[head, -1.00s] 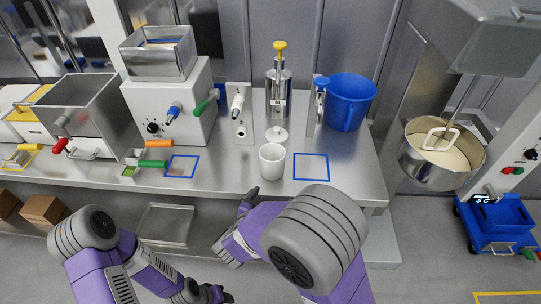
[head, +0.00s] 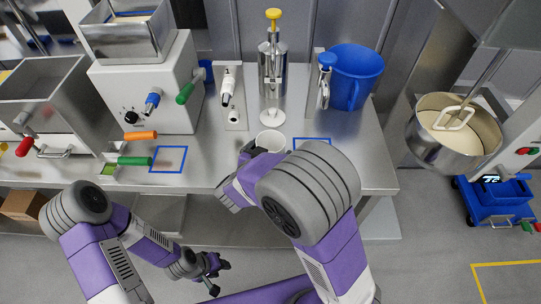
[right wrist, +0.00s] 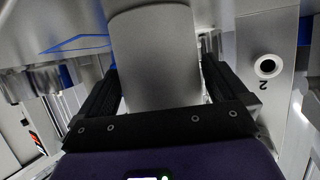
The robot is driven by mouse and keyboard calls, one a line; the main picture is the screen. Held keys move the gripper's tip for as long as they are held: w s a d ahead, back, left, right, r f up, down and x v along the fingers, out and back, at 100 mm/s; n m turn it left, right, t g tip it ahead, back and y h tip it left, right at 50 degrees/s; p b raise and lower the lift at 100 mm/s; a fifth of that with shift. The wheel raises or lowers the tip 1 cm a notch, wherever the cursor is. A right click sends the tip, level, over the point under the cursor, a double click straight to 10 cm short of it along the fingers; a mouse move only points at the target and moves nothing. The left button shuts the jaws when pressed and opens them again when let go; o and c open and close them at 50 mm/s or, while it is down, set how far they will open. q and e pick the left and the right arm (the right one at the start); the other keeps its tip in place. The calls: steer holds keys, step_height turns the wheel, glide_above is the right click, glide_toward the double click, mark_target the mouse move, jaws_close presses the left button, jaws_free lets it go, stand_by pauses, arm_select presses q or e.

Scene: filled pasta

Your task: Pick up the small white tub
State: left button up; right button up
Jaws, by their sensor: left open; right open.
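The small white tub (head: 270,138) stands upright on the steel counter, in front of the piston filler and beside a blue outlined square. In the head view my right gripper (head: 252,152) is at the tub's near left side, and my forearm hides part of it. In the right wrist view the tub (right wrist: 155,60) fills the space between the open fingers, one on each side. I cannot tell whether the fingers touch it. My left gripper (head: 218,277) is open and empty, low in front of the counter.
The piston filler (head: 273,70) stands just behind the tub. A blue jug (head: 353,75) is at the back right. A white machine (head: 150,85) with orange and green handles stands to the left. A mixer bowl (head: 455,130) is at the right, off the counter.

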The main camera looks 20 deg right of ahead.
steer(key=shift+w+d+f, duration=0.2)
steer(key=shift+w+d, duration=0.15)
steer(key=shift+w, duration=0.05)
steer(key=c, duration=0.8)
